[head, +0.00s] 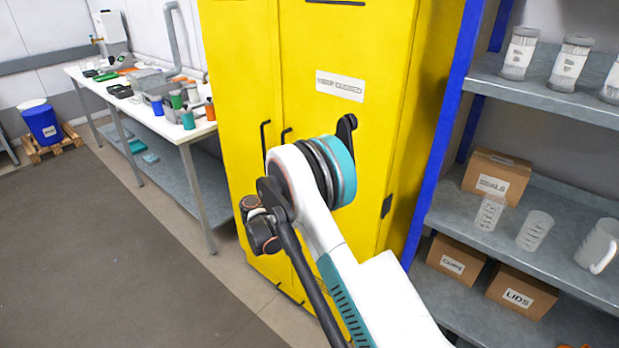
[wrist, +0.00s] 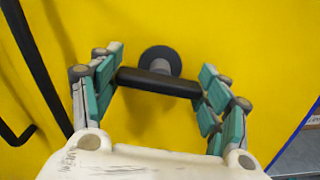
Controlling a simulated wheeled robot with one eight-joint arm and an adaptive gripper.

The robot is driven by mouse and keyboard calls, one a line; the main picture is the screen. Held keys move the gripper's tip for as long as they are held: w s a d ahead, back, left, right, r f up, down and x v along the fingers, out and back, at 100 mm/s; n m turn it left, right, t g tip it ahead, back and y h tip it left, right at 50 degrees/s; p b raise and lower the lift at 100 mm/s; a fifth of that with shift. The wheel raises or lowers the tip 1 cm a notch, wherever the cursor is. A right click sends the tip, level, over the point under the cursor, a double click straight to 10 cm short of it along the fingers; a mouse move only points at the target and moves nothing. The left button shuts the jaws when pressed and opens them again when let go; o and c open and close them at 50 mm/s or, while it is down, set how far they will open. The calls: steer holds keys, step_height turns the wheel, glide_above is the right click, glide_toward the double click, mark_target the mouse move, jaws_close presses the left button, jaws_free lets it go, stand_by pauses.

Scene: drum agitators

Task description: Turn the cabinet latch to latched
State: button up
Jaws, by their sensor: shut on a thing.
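The yellow cabinet (head: 390,60) stands in front of me in the head view and its yellow face fills the wrist view (wrist: 225,30). The cabinet latch (wrist: 158,82) is a dark bar in front of a round black base. In the wrist view the bar lies nearly level, its right end slightly lower. My gripper (wrist: 160,88) is shut on the latch, with teal pads at both ends of the bar. In the head view my arm hides the gripper's fingers, and I cannot clearly make out its hold there.
Black door handles (wrist: 35,70) are left of the latch. A "keep closed" label (head: 340,86) is on the cabinet. A blue-framed shelf (head: 540,90) with containers and boxes stands close on the right. A bench (head: 190,135) with bottles and trays is at left.

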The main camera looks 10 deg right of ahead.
steer(key=m+b, duration=0.1)
steer(key=m, duration=0.2)
steer(key=shift+f+m+b, duration=0.1)
steer(key=shift+m+b, duration=0.2)
steer(key=shift+b, duration=0.1)
steer(key=m+b, duration=0.1)
steer(key=m, duration=0.2)
steer(key=shift+m, duration=0.3)
steer(key=m+b, duration=0.1)
steer(key=m, duration=0.2)
steer(key=shift+m, duration=0.4)
steer(key=shift+m+b, duration=0.65)
steer(key=shift+m, duration=1.45)
steer(key=o, duration=1.1)
steer(key=shift+c, duration=0.2)
